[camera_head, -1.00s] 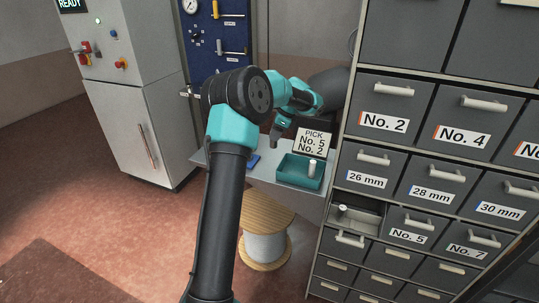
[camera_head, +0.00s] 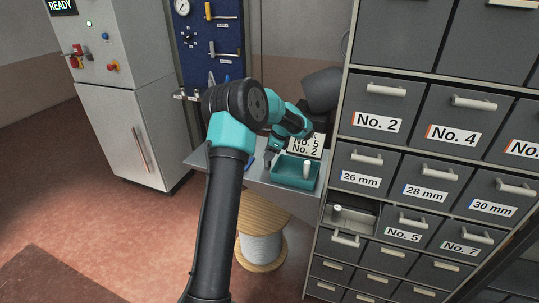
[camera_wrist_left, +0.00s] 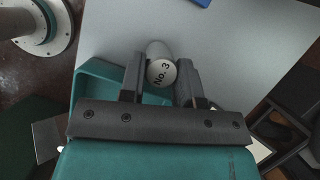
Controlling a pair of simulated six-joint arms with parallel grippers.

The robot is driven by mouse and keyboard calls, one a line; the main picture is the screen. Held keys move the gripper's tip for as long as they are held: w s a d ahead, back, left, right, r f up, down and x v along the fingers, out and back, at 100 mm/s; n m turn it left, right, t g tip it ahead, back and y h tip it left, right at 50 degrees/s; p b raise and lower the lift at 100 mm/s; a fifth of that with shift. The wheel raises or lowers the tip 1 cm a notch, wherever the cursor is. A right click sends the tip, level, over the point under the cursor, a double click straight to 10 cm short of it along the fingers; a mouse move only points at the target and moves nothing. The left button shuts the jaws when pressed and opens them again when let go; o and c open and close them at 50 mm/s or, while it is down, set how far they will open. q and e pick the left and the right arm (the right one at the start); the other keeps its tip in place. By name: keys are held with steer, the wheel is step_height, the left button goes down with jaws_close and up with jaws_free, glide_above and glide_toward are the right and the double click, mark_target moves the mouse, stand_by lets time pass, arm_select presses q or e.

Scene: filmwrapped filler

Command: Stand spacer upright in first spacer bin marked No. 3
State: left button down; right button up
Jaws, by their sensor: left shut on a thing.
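My left gripper (camera_head: 270,160) is beside the left edge of the teal tray (camera_head: 279,176), over the grey shelf. The head view does not show this held spacer clearly. Another white upright cylinder (camera_head: 306,168) stands in the tray. An open drawer (camera_head: 365,222) in the grey cabinet holds a white cylinder (camera_head: 337,209) at its left; its own label cannot be read. My right gripper is not in view.
Closed drawers marked No. 5 (camera_head: 404,235) and No. 7 (camera_head: 461,248) are right of the open one. A sign (camera_head: 306,147) stands behind the tray, partly covered by my arm. A cable spool (camera_head: 262,240) stands on the floor below the shelf.

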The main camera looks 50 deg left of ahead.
arm_select(q)
steer(key=shift+f, duration=0.25)
steer(key=shift+f, duration=0.1)
steer(key=c, duration=0.8)
jaws_free()
steer(key=v, duration=1.2)
steer(key=shift+o, duration=0.3)
